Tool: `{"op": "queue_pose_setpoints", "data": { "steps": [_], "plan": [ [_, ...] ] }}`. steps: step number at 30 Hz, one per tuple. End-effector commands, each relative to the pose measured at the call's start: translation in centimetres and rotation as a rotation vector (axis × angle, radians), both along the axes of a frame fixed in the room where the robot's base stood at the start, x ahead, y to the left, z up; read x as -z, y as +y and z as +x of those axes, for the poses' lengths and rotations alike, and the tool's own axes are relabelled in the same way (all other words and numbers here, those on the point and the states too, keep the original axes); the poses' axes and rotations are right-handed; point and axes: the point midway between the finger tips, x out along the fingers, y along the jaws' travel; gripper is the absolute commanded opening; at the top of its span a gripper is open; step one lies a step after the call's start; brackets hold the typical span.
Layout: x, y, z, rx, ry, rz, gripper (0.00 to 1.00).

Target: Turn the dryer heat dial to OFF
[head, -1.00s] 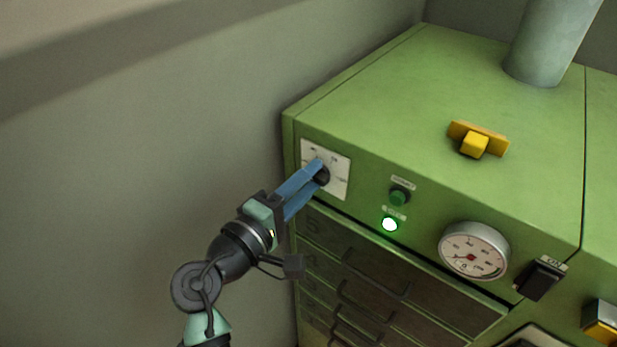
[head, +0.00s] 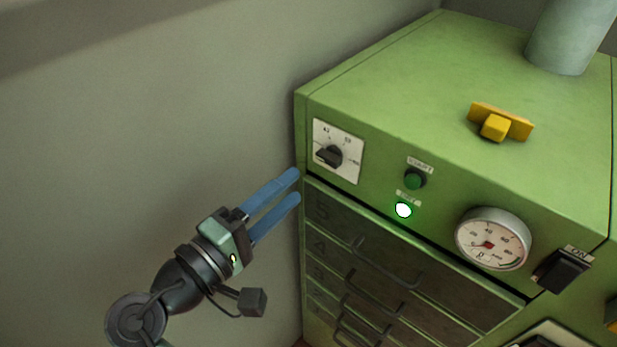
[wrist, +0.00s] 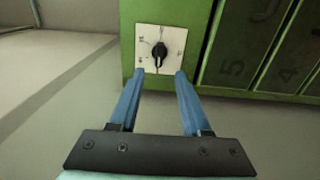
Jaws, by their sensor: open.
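The heat dial (head: 329,156) is a black knob on a white plate (head: 348,171) at the upper left of the green dryer's front. Its pointer lies toward the lower left of the plate in the head view. The plate's lettering is too small to read fully. The dial also shows in the wrist view (wrist: 159,54), beyond and between my fingertips. My gripper (head: 297,185) has two blue fingers, open and empty, off to the lower left of the dial and apart from it. The fingers also show apart in the wrist view (wrist: 159,73).
The green dryer (head: 400,100) carries a START button (head: 414,179), a lit green lamp (head: 403,209), a round gauge (head: 492,239) and a black ON switch (head: 562,270). Handled drawers (head: 385,270) lie below. A yellow block (head: 498,125) sits on top. Free room lies left, before the grey wall.

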Motion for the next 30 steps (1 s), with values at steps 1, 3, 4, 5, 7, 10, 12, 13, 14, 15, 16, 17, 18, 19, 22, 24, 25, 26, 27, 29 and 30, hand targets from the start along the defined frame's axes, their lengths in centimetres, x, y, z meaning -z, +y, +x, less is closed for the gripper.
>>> {"op": "queue_pose_setpoints", "data": {
  "steps": [1,3,4,5,7,10,12,13,14,15,16,17,18,19,22,24,25,26,27,29,30],
  "plan": [
    [0.3,0.8,-0.8,-0.005,-0.001,0.000,0.47],
    [0.3,1.4,-1.8,-0.003,-0.001,0.001,0.47],
    [0.2,1.7,-2.2,-0.002,-0.001,0.001,0.47],
    [0.2,2.0,-2.5,-0.003,-0.001,-0.001,0.47],
    [0.1,2.4,-3.1,-0.001,0.000,0.000,0.47],
    [0.1,2.7,-3.7,0.000,0.001,-0.001,0.47],
    [0.0,2.8,-3.8,0.001,0.001,0.000,0.47],
    [0.0,2.8,-3.9,0.001,0.001,-0.001,0.47],
    [0.0,2.8,-3.9,0.001,0.001,-0.001,0.47],
    [0.0,2.8,-3.9,0.001,0.001,-0.001,0.47],
    [0.0,2.8,-3.9,0.001,0.001,-0.001,0.47],
    [0.0,2.8,-3.9,0.001,0.001,-0.001,0.47],
    [0.0,2.8,-3.9,0.001,0.001,-0.001,0.47],
    [0.0,2.8,-3.9,0.001,0.001,-0.001,0.47],
    [0.0,2.8,-3.8,0.001,0.001,-0.001,0.47],
    [0.0,2.8,-3.8,0.001,0.001,-0.001,0.47],
    [0.0,2.8,-3.8,0.001,0.001,-0.001,0.47],
    [0.0,2.8,-3.8,0.001,0.001,-0.001,0.47],
    [0.0,2.8,-3.8,0.001,0.001,-0.001,0.47],
    [-0.4,2.6,-3.4,-0.008,-0.011,0.025,0.47],
    [-0.8,2.4,-2.9,-0.020,-0.025,0.059,0.47]
  ]
}}
